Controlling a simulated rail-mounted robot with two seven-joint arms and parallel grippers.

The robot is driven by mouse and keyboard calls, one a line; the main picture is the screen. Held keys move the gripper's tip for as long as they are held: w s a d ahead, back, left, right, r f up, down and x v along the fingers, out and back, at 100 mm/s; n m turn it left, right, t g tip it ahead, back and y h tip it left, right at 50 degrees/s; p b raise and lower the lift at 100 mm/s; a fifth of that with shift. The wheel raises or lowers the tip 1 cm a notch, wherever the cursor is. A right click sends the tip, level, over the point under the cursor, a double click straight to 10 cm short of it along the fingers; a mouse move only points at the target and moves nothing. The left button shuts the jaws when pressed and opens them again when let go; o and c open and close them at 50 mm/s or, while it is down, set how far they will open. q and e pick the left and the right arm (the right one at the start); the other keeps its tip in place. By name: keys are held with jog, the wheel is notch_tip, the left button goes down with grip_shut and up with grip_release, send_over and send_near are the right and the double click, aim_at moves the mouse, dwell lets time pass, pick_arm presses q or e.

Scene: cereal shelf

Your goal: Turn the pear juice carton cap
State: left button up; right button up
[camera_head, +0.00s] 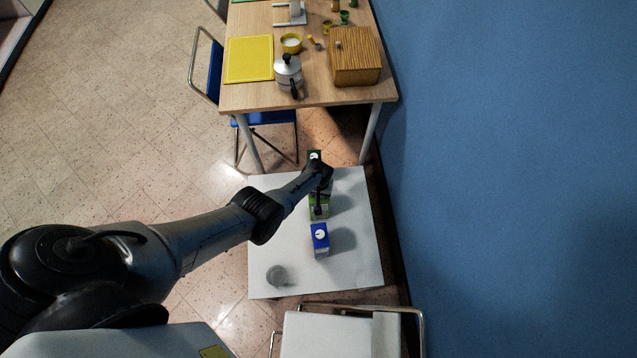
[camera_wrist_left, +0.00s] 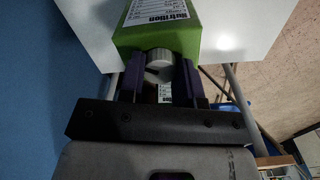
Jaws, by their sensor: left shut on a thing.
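A green carton (camera_head: 319,211) stands on the small white table, partly hidden under my left gripper (camera_head: 318,186). In the left wrist view the green carton (camera_wrist_left: 160,38) shows its green top and a white label reading "Nutrition"; no fruit name is readable. Its white round cap (camera_wrist_left: 159,59) sits between the two dark fingers of my left gripper (camera_wrist_left: 158,78), which is shut on it. A blue carton (camera_head: 320,241) with a white cap stands in front of the green one. Another dark green carton (camera_head: 315,156) stands behind the gripper, partly hidden. My right gripper is not in view.
The white table (camera_head: 352,262) is clear at its right side. A clear glass (camera_head: 277,275) stands near its front left. A wooden table (camera_head: 312,92) behind holds a moka pot (camera_head: 288,72), a yellow board (camera_head: 249,60) and a wooden box (camera_head: 356,58). A blue wall (camera_head: 510,180) borders the right.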

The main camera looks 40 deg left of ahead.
pick_arm(q)
jog(key=n, duration=0.3)
jog(key=shift+n, duration=1.7)
jog(key=o, duration=0.9)
jog(key=shift+o, duration=0.2)
jog(key=shift+r, duration=0.1)
notch_tip(320, 180, up, 14)
jog(key=p, duration=0.9)
jog(key=shift+f, duration=0.2)
